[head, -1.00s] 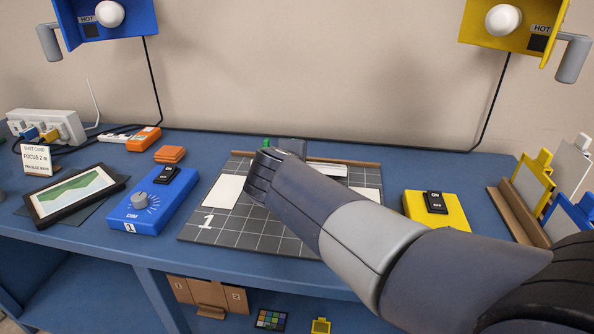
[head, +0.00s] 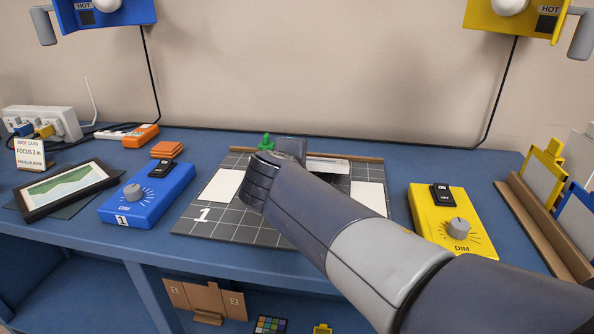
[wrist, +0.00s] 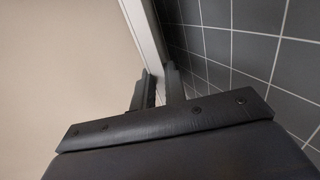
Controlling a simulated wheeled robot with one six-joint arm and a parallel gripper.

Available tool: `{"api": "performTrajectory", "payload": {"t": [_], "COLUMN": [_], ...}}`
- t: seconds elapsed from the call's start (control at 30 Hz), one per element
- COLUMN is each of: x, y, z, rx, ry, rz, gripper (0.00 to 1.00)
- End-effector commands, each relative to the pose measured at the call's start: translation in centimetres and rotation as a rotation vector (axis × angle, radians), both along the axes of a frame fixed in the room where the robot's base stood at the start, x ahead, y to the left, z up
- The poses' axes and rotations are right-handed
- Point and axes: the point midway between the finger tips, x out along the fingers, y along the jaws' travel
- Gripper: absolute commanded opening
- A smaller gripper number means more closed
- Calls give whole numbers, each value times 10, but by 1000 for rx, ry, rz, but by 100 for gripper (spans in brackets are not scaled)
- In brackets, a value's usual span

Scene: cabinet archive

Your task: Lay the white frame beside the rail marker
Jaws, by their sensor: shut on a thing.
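In the wrist view my gripper (wrist: 160,85) is shut on a white frame (wrist: 143,28), whose straight pale edge runs up from between the two fingers. The dark gridded board lies to its right in that view. In the head view a pale flat piece (head: 328,165) shows just right of my gripper (head: 285,150), probably the same frame, over the back of the board (head: 232,230). My arm hides much of it and the fingertips. A small green piece (head: 266,142), probably the rail marker, stands at the brown rail (head: 348,157), just left of my gripper.
White panels lie on the board's left (head: 226,187) and right (head: 368,195). A blue dimmer box (head: 125,208) stands left, a yellow dimmer box (head: 450,218) right. A rack at far right (head: 540,225) holds coloured frames. A dark picture frame (head: 65,190) lies at far left.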

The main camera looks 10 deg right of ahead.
Motion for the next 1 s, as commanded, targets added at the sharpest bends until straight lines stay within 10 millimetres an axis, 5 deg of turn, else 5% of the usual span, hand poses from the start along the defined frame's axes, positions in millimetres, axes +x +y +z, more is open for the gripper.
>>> {"api": "performTrajectory", "payload": {"t": [1.0], "x": [-3], "y": [2], "z": [-9], "rx": [-19], "ry": [-48], "rz": [2], "gripper": [0]}}
